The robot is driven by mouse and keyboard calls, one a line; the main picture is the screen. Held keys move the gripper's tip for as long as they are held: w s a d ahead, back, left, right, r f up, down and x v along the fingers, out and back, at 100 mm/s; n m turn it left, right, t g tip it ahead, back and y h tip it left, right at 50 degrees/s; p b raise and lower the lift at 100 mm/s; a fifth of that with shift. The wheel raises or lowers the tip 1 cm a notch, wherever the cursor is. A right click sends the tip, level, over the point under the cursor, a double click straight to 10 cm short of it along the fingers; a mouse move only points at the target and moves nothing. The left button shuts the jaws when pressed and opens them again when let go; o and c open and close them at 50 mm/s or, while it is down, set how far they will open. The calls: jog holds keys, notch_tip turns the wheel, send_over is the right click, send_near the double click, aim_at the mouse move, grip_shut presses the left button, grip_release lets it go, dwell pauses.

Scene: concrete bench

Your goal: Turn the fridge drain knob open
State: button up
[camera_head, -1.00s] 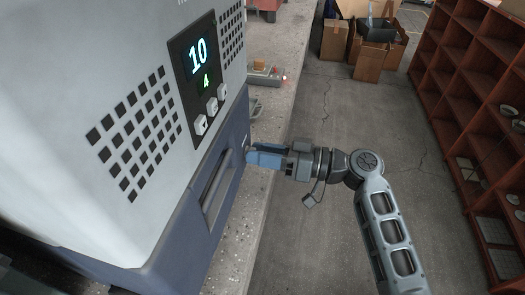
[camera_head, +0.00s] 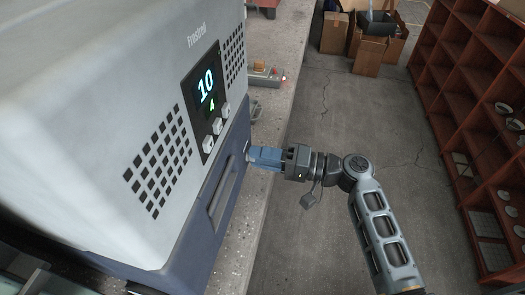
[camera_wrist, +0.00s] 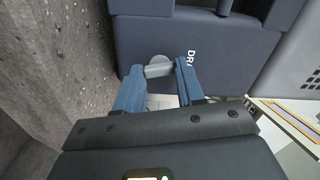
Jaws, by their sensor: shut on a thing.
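The fridge (camera_head: 110,110) is a grey-white box with a dark blue lower part, standing on the concrete bench. Its drain knob (camera_wrist: 159,66) is a small grey piece on the blue face, beside white lettering that is partly covered. My gripper (camera_wrist: 160,72) has blue fingers, one on each side of the knob, shut on it. In the head view my gripper (camera_head: 250,155) reaches the right end of the blue front from the right, and the fingers hide the knob there.
The fridge's handle recess (camera_head: 222,190) and a display panel (camera_head: 207,98) lie left of my gripper. A small grey device (camera_head: 264,74) sits farther along the bench (camera_head: 275,100). Cardboard boxes (camera_head: 370,48) and a red-brown shelf (camera_head: 465,110) stand beyond open floor.

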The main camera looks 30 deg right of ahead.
jog(key=shift+m+p, duration=0.75)
jog(key=shift+m, duration=0.55)
jog(key=o, duration=1)
jog(key=shift+o, duration=0.2)
jog(key=shift+d, duration=0.1)
jog(key=v, duration=0.7)
jog(key=shift+s+d+b, duration=0.25)
jog(key=shift+s+b, duration=0.05)
